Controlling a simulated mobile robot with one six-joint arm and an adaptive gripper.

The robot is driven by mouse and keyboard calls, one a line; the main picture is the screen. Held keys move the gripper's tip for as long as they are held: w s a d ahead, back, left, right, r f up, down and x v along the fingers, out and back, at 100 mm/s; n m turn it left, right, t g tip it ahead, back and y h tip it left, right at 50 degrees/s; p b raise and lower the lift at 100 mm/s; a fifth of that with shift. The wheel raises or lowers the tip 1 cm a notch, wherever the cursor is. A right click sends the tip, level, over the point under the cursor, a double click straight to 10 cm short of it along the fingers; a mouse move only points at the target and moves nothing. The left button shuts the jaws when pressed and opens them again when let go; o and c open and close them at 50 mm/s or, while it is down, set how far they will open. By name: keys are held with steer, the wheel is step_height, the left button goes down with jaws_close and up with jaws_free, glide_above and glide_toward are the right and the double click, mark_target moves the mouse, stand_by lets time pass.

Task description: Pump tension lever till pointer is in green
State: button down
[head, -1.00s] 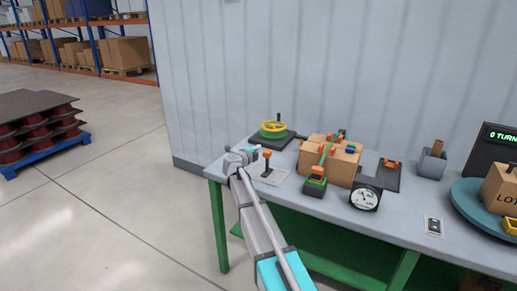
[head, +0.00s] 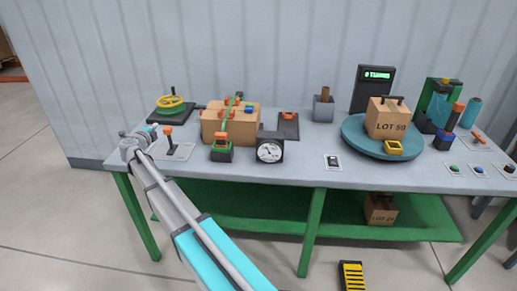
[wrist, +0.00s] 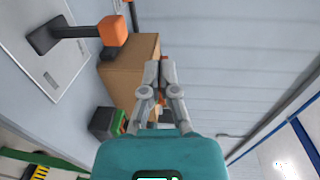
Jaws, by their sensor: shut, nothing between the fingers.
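An orange-topped lever (head: 168,135) stands on a light plate at the left of the bench. A second orange-handled device (head: 221,146) on a green and black base sits before the strapped box; I cannot tell which is the tension lever. A round gauge (head: 269,151) with a white dial stands to its right; its pointer is too small to read against any green. My gripper (head: 137,138) is shut and empty, just left of the orange-topped lever and apparently apart from it. In the wrist view the closed fingers (wrist: 158,72) show before the box, the orange knob (wrist: 112,31) up and left.
The cardboard box (head: 213,125) with a green strap stands behind the lever. A yellow handwheel (head: 171,104) is at the back left. A turntable (head: 352,143) bearing a LOT 50 box (head: 386,118) is at the right. The bench front (head: 300,172) is mostly clear.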

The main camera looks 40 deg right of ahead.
stand_by(0.3)
steer(key=b, duration=0.9)
glide_toward(165, 132)
steer(key=f+v, duration=0.1)
steer(key=v, duration=0.4)
steer(key=shift+s+a+f+t+h+b, duration=0.4)
steer(key=shift+s+f+t+h+b, duration=0.1)
steer(key=shift+s+f, duration=0.1)
steer(key=x, duration=1.4)
steer(key=shift+r, duration=0.1)
steer(key=shift+w+a+r+p, duration=0.1)
steer(key=shift+w+a+p, duration=0.05)
steer(key=shift+p, duration=0.25)
